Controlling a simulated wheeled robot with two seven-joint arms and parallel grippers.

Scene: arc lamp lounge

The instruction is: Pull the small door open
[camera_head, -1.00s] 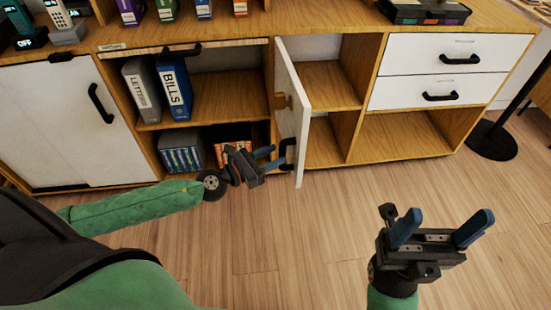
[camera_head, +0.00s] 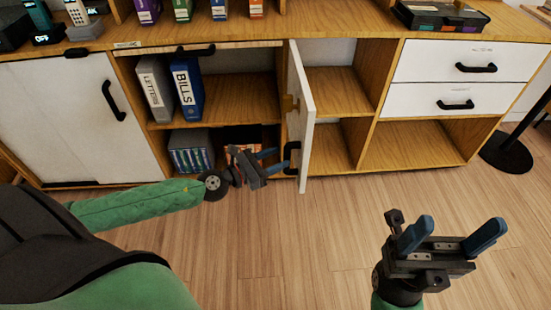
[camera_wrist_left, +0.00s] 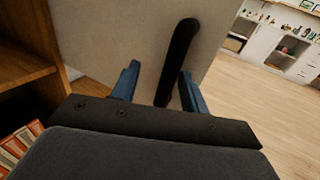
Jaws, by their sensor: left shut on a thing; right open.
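The small white door (camera_head: 304,130) stands swung out from the cabinet, nearly edge-on in the head view. Its black handle (camera_head: 292,158) is on the left face, low near the front edge. My left gripper (camera_head: 276,161) comes in from the left and is shut on this handle. In the left wrist view the handle (camera_wrist_left: 183,45) runs between the two blue fingers against the pale door (camera_wrist_left: 120,25). My right gripper (camera_head: 447,235) is open and empty above the floor, to the right and nearer me.
The wooden cabinet (camera_head: 412,140) has open shelves behind the door and white drawers (camera_head: 455,62) at right. Binders (camera_head: 187,88) and a row of cases (camera_head: 190,150) fill shelves at left. A black lamp base (camera_head: 507,152) stands at far right. The floor in front is clear.

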